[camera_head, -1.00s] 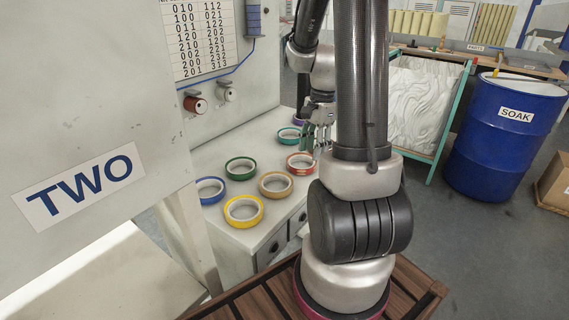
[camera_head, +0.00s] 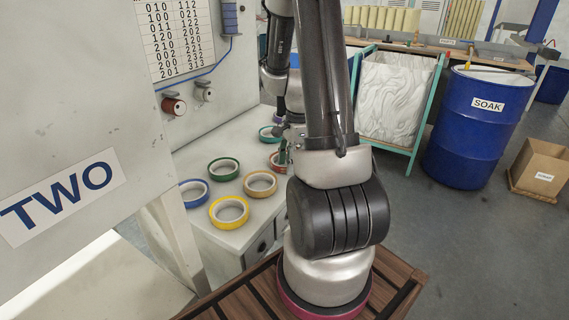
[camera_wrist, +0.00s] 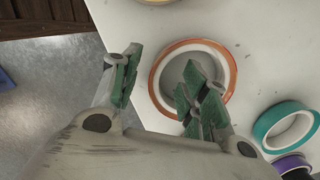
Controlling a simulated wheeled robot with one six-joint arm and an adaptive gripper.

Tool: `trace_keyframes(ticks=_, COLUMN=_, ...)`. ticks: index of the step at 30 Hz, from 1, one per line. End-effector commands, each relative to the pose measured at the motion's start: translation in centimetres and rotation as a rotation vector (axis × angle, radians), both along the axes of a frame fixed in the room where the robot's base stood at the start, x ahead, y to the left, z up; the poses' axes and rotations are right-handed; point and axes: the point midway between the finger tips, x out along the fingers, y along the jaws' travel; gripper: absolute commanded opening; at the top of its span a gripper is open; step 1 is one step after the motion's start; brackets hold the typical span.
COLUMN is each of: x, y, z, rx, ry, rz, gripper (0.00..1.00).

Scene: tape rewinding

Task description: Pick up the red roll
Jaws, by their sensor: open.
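The red roll, orange-red with a pale inside, lies flat on the white counter. The wrist view shows most of the red roll (camera_wrist: 233,72). In the head view the red roll (camera_head: 273,162) is partly hidden behind my arm. My gripper (camera_wrist: 160,88) is open and empty over the counter at the roll. In the wrist view one finger is outside the roll's left edge, and the other overlaps its open middle. I cannot tell how far the fingertips are above the counter. In the head view my gripper (camera_head: 285,146) is mostly hidden by the arm.
A yellow roll (camera_head: 229,224), a green roll (camera_head: 223,178) and a blue roll (camera_head: 194,201) lie nearer. A panel wall (camera_head: 60,110) stands left.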

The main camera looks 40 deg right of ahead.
Motion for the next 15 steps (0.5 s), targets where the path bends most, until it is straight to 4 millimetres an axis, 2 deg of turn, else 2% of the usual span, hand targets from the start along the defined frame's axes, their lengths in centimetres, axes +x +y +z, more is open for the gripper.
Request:
trace_keyframes(ticks=3, x=0.01, y=0.08, z=-0.69, rx=0.0, ry=0.0, rz=-0.001, gripper=0.44)
trace_keyframes(ticks=9, x=0.02, y=0.09, z=-0.69, rx=0.0, ry=-0.001, rz=0.0, gripper=0.42)
trace_keyframes(ticks=15, x=0.01, y=0.09, z=-0.67, rx=0.0, ry=0.0, rz=0.0, gripper=0.06)
